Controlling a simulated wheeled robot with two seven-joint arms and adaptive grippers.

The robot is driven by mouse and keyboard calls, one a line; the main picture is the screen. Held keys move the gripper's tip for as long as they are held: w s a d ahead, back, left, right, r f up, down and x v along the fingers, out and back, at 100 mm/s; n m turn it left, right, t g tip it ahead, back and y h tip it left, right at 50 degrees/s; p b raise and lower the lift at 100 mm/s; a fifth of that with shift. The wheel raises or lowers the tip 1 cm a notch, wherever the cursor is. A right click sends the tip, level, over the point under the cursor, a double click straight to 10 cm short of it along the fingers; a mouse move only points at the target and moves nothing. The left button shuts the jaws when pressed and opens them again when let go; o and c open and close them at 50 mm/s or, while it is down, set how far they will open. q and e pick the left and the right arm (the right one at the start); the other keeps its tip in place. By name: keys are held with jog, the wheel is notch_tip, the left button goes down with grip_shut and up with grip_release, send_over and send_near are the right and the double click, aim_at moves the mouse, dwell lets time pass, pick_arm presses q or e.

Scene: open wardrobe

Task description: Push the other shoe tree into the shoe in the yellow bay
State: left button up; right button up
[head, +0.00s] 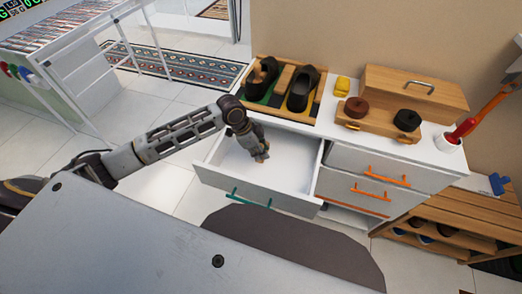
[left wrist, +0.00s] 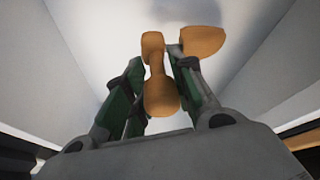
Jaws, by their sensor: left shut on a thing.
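My left gripper (head: 262,157) reaches down into the open drawer of the white dresser and is shut on an orange-brown wooden shoe tree. In the left wrist view the shoe tree (left wrist: 158,85) lies between the green fingers (left wrist: 155,88). A rounded wooden part (left wrist: 203,41) shows beyond the right finger; whether it joins the held piece is hidden. On the dresser top, a dark shoe (head: 301,90) stands in the yellow bay (head: 315,108), its opening looking empty. Another dark shoe (head: 263,78) in the green bay (head: 262,98) has a wooden shoe tree in it. My right gripper is out of view.
The drawer (head: 240,185) has raised walls around my gripper. A yellow block (head: 342,86), a wooden holder with brown and black round brushes (head: 380,120), a wooden box (head: 415,90) and a white cup (head: 448,142) stand right of the shoe tray.

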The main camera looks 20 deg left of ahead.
pick_arm(q)
jog(key=shift+n, duration=0.4)
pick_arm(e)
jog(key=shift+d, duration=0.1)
pick_arm(q)
jog(key=shift+a+n+t, duration=0.2)
jog(key=shift+n+t, duration=0.2)
jog(key=shift+n, duration=0.3)
jog(key=shift+a+n, duration=0.1)
jog(key=shift+n, duration=0.3)
jog(key=n, duration=0.2)
jog(key=a+n+t+y, duration=0.1)
jog(key=shift+r+n+y, duration=0.3)
jog(key=shift+r+n, duration=0.05)
jog(key=shift+n, duration=0.05)
jog(key=a+n, duration=0.1)
jog(key=n, duration=0.1)
jog(key=a+r+n+y, duration=0.1)
jog(key=n, duration=0.1)
jog(key=a+n+t+y, duration=0.1)
jog(key=n, duration=0.1)
jog(key=shift+r+n, duration=0.3)
jog(key=shift+r, duration=0.05)
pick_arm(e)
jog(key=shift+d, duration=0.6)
pick_arm(q)
jog(key=shift+y, duration=0.3)
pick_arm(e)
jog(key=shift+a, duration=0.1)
